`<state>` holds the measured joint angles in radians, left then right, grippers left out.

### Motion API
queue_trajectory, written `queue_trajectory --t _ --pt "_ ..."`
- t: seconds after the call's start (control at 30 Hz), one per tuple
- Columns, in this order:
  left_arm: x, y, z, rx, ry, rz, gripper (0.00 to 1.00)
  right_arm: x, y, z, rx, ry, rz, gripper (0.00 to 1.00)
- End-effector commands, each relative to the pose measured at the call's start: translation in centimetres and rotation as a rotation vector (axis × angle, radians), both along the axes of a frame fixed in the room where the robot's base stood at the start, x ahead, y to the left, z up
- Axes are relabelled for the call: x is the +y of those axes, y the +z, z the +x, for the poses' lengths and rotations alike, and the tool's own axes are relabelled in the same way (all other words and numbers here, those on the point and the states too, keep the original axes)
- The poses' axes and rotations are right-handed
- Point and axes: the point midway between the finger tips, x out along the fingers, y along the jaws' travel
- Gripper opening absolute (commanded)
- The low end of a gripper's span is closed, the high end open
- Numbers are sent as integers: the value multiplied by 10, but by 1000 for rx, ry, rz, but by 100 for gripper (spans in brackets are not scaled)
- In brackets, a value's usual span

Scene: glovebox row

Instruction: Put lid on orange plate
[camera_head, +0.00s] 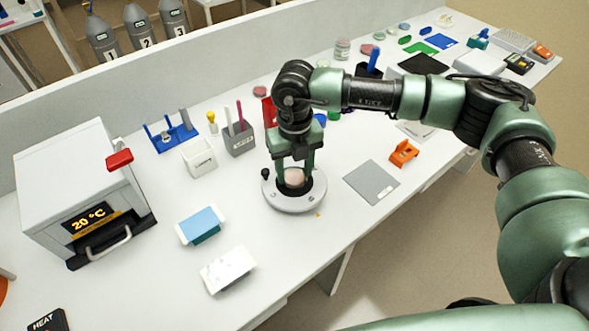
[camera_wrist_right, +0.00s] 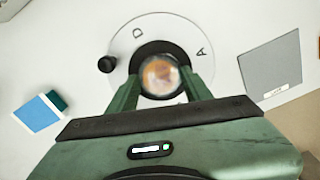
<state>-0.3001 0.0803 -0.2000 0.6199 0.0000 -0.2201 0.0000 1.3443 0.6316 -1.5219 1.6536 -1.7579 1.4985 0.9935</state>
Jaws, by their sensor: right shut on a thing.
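My right gripper (camera_head: 293,172) points down over the round grey-white stand (camera_head: 290,203) with a black centre. Its fingers are shut on a small round clear dish or lid (camera_wrist_right: 160,76), with pinkish-orange colour showing through it. It shows in the head view (camera_head: 294,178) over the stand's black centre. I cannot tell whether lid and plate are separate layers here, or whether the piece rests on the stand. My left gripper is not in view.
A grey mat (camera_head: 371,182) and an orange holder (camera_head: 403,152) lie right of the stand. A blue-topped box (camera_head: 201,224) and a white tray (camera_head: 228,269) are front left. White and grey bins (camera_head: 200,158) stand behind left, near the heater box (camera_head: 75,190).

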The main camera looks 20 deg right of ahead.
Motion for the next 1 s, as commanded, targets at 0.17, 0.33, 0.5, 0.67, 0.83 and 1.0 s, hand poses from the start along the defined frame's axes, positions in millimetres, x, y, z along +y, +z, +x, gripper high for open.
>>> queue_trajectory --t 0.17,0.33,0.5,0.67,0.83,1.0 --pt "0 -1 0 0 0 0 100 0 0 0 0 0 0 13" --pt "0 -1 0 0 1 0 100 0 0 0 0 0 0 13" --pt "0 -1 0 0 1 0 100 0 0 0 0 0 0 75" --pt "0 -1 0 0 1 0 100 0 0 0 0 0 0 75" --pt "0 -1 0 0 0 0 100 0 1 0 0 0 0 75" --pt "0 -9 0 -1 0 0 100 0 18 1 -3 0 0 75"
